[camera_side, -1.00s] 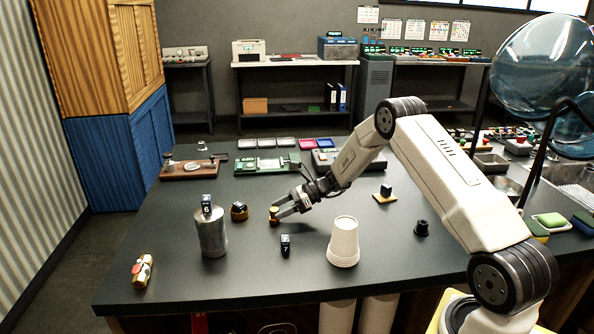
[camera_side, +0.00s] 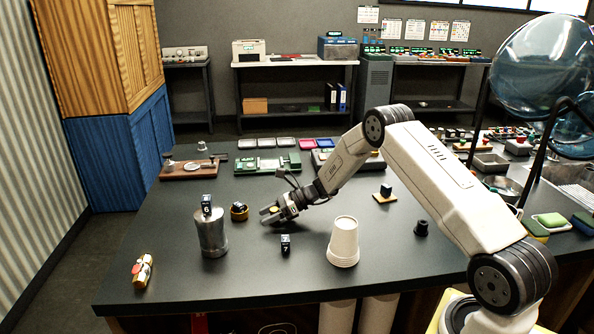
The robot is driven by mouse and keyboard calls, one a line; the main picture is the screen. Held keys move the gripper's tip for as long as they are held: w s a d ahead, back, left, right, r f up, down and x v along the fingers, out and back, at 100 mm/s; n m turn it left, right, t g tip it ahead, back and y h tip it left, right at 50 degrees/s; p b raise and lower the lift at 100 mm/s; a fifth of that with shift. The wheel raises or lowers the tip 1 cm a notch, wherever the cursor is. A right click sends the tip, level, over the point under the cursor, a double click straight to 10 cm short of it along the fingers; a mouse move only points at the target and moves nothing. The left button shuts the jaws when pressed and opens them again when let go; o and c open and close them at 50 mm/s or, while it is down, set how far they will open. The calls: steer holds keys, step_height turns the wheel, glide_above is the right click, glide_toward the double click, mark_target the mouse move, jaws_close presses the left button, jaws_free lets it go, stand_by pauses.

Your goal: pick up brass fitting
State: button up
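A small brass fitting (camera_side: 273,209) is on the black table near the middle. Only a bit of its yellow top shows, between the fingers of my gripper (camera_side: 268,215). My gripper is low over the table, with one finger on the near side of the fitting and one on the far side. I cannot tell whether the fingers touch it or have closed on it.
A black cube marked 7 (camera_side: 285,244) is just in front. Left are a brass ring (camera_side: 239,213) and a metal cylinder (camera_side: 212,236) topped by a cube (camera_side: 206,204). White stacked cups (camera_side: 343,243) stand front right. A brass-and-red part (camera_side: 142,270) lies far left.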

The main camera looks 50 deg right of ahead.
jaws_close()
steer(key=shift+r, duration=0.2)
steer(key=shift+r, duration=0.55)
steer(key=s+a+r, duration=0.2)
steer(key=s+r, duration=0.9)
steer(key=s, duration=0.2)
steer(key=shift+s+a+r, duration=0.15)
steer(key=shift+s+r, duration=0.1)
steer(key=shift+s, duration=0.15)
